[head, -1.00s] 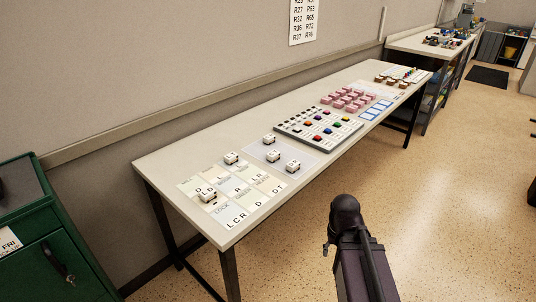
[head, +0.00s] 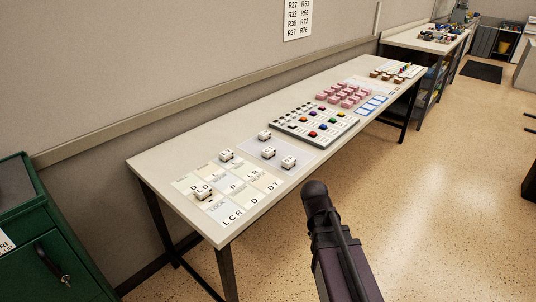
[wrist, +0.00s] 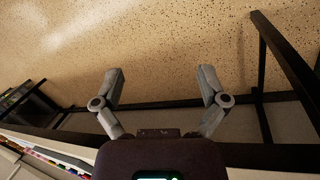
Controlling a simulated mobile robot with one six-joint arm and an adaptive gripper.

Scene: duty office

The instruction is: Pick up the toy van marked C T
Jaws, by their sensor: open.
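Several small white toy vans stand on the long table (head: 190,150) in the head view. One van (head: 203,193) and another van (head: 226,155) are on the lettered card grid (head: 237,187). Three more, a van (head: 264,136), a van (head: 268,153) and a van (head: 289,161), are on or by a pale mat (head: 304,157). Their markings are too small to read surely, so I cannot tell which is C T. My gripper (wrist: 160,82) is open and empty in the wrist view, with floor and table legs beyond it. My arm is in front of the table.
A grey board with coloured pieces (head: 312,122), pink blocks (head: 341,95) and blue-edged cards (head: 371,106) lie farther along the table. A green cabinet (head: 40,225) stands at the left. The speckled floor (head: 440,200) at the right is open.

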